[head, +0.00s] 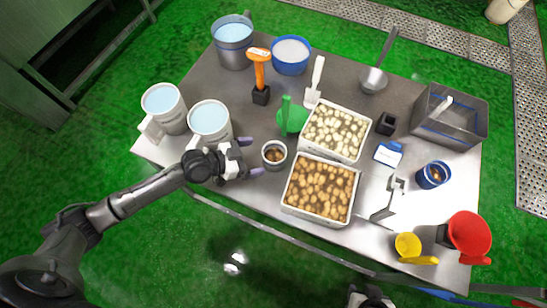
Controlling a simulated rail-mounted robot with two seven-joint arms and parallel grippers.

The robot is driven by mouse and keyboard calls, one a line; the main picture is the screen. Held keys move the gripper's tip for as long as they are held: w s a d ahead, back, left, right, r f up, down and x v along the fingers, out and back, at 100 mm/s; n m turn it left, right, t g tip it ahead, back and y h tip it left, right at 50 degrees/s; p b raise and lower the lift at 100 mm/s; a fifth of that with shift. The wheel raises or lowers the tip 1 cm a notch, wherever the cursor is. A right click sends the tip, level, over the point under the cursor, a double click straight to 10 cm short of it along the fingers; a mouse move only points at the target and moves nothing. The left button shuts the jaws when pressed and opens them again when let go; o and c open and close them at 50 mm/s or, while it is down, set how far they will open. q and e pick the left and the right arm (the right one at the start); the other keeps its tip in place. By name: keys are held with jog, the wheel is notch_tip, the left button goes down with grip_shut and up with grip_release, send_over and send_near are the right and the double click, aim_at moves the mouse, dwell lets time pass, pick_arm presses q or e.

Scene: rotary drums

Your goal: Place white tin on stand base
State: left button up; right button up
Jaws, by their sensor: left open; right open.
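A small white tin (274,154) with dark brown contents stands upright on the metal table, left of the food trays. My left gripper (250,157) is open, its purple-tipped fingers pointing right towards the tin. The tin is just beyond the fingertips; I cannot tell whether they touch it. A grey metal stand (388,199) with a flat base and an upright post is near the table's front edge, right of the trays. No tin is on its base. My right gripper (371,298) is partly cut off at the bottom edge, away from the table items, and holds nothing visible.
Trays of pale pieces (337,131) and brown pieces (320,189) lie between tin and stand. A blue tin (432,175), yellow cup (408,246) and red cup (469,233) stand right of the stand. White buckets (209,121) of liquid stand behind my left gripper.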

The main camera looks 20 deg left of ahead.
aim_at(273, 152)
pick_arm(q)
jog(key=shift+x, duration=1.35)
jog(key=x, duration=0.4)
jog(key=shift+w+d, duration=0.15)
jog(key=shift+w, duration=0.2)
jog(key=shift+w+d+f, duration=0.1)
jog(key=shift+w+d, duration=0.05)
jog(key=shift+c, duration=0.5)
